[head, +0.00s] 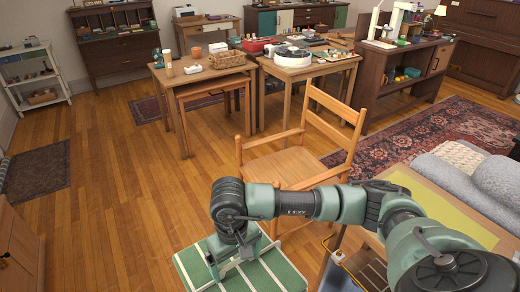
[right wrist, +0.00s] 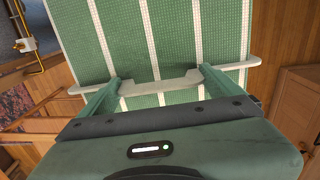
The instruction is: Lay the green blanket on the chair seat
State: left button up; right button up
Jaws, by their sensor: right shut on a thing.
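The green blanket (head: 272,274) with white stripes is a flat folded piece in the bottom middle of the head view. It fills the upper middle of the right wrist view (right wrist: 172,35). My right gripper (head: 226,265) is shut on the blanket, its fingers (right wrist: 162,86) lying across the near part of it. The wooden chair (head: 347,128) stands beyond the blanket, and its bare seat (head: 278,166) is partly behind my right arm. The blanket is apart from the seat, nearer to me. My left gripper is not in view.
Wooden tables (head: 205,76) with clutter stand behind the chair. Open wood floor (head: 115,185) lies to the left.

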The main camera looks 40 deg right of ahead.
aim_at(285, 176)
jog(key=i+z, duration=0.3)
jog(key=i, duration=0.25)
jog(key=i+j+z, duration=0.1)
jog(key=i+z, duration=0.25)
jog(key=i, duration=0.25)
jog(key=i+j+z, duration=0.3)
jog(key=i, duration=0.25)
jog(key=i+l+z, duration=0.25)
jog(key=i, duration=0.25)
jog(key=i+z, duration=0.3)
jog(key=i, duration=0.15)
